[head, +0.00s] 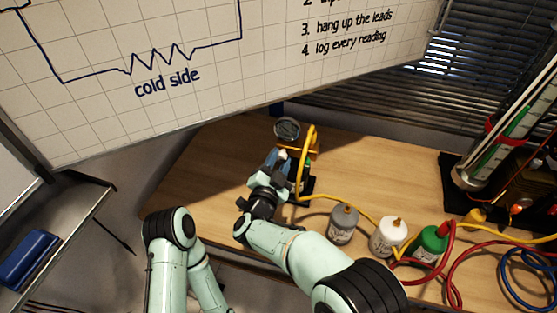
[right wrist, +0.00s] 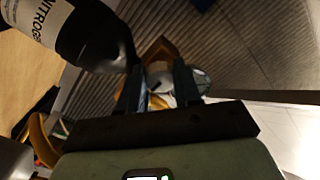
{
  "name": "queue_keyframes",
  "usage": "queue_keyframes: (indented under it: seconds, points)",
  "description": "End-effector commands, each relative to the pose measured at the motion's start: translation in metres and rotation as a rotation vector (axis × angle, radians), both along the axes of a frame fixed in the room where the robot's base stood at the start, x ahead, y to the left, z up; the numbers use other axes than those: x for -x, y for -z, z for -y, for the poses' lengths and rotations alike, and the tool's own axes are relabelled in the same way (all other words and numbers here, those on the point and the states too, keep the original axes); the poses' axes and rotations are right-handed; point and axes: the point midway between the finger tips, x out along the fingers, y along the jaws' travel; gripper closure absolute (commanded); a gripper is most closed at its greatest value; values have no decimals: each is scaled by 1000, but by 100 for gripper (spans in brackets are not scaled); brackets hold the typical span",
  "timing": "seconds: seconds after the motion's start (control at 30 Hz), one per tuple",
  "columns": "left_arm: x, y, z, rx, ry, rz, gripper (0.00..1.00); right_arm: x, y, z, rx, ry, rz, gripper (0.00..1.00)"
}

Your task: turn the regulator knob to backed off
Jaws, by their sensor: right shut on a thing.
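The knob's exact setting cannot be read. The gauge reading is too small to tell. My left gripper is not in view.
A yellow hose (head: 300,175) arches beside the regulator. Grey (head: 343,222), white (head: 388,236) and green (head: 430,243) bottles stand right of my forearm, among red and blue leads. A dark nitrogen bottle (right wrist: 85,35) is close to the fingers. A whiteboard (head: 200,90) overhangs the bench's left.

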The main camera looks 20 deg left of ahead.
Motion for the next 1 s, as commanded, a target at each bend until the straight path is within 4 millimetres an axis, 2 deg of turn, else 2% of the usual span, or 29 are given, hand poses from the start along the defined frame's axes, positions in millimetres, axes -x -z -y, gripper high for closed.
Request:
queue_keyframes:
  seconds: [0.33,0.37,0.43,0.77,0.87,1.0]
  points:
    - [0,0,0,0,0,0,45,0,0,0,5,1,1,97]
    - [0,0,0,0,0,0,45,0,0,0,5,1,1,64]
    - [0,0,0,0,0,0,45,0,0,0,4,1,1,41]
    - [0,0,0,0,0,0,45,2,0,0,3,-1,-1,41]
    - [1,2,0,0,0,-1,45,10,0,-1,2,-2,-1,41]
    - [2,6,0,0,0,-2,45,35,1,-2,2,-3,-1,41]
